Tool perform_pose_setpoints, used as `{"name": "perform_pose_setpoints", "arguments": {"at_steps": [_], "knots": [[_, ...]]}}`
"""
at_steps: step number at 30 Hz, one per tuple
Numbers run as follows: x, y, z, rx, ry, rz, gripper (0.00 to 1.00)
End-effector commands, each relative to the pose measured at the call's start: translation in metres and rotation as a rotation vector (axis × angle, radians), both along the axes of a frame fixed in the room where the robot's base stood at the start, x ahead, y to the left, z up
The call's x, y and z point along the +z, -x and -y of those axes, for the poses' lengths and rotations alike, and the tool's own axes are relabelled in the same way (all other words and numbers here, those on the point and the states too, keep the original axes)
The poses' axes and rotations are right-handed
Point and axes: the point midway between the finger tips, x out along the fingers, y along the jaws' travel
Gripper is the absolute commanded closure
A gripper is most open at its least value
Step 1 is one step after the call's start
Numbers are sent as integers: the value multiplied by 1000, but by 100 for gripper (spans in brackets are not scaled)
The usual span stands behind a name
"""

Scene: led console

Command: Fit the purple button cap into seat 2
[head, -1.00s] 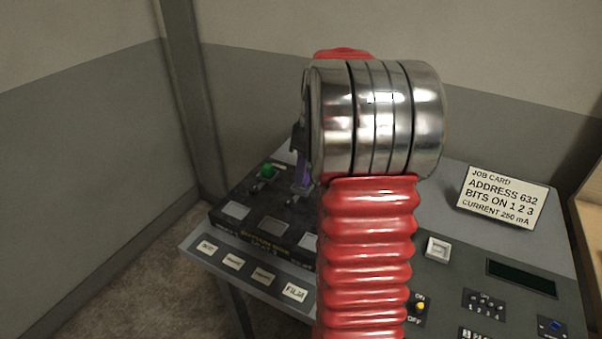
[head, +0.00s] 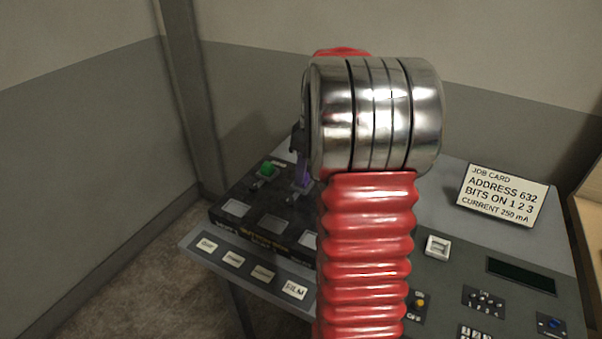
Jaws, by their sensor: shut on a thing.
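The purple button cap (head: 303,174) shows as a small purple patch left of my arm, low over the dark button panel (head: 222,218). My gripper (head: 300,160) is shut on it; only part of the jaws shows, the rest is behind my arm's metal joint. A seat under the cap is partly visible, but I cannot tell whether the cap touches it or which number it bears. A green button cap (head: 266,168) sits on the panel to the left.
The grey console carries a job card (head: 503,195), a dark display (head: 521,278), a white square button (head: 437,247) and a yellow-lit switch (head: 420,303). Labelled plates, one reading FILM (head: 294,291), line the front edge. Walls stand behind and left.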

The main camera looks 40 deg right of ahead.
Motion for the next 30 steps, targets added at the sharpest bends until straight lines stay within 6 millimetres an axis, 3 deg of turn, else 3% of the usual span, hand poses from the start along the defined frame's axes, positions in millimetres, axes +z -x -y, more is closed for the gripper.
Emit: {"name": "perform_pose_setpoints", "arguments": {"at_steps": [30], "knots": [[-8, 0, -1, 1, 0, 0, 99]]}}
